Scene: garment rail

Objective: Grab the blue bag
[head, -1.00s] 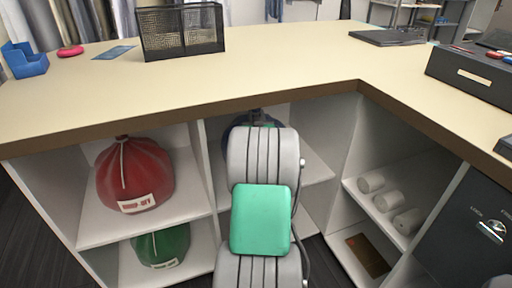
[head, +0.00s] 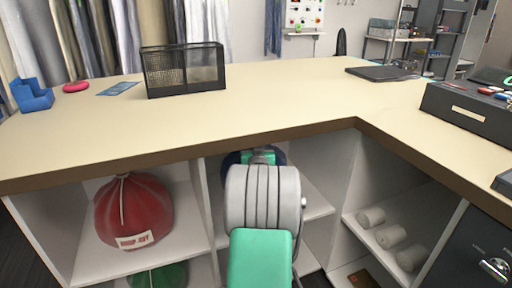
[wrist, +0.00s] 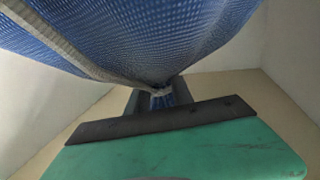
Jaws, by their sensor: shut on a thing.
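The blue bag (wrist: 150,40) fills the top of the wrist view, its woven cloth gathered into a neck at my gripper. My gripper (wrist: 160,98) is shut on this gathered neck. In the head view only dark blue edges of the bag (head: 230,160) show in the middle compartment under the counter, behind my arm. My gripper's fingers are hidden there by my grey and green arm links.
A red bag (head: 134,212) sits on the left upper shelf, with a green bag (head: 160,275) below it. White rolls (head: 390,236) lie in the right compartment. The counter (head: 270,110) overhangs the shelves and carries a black mesh basket (head: 183,70). White dividers flank the middle compartment.

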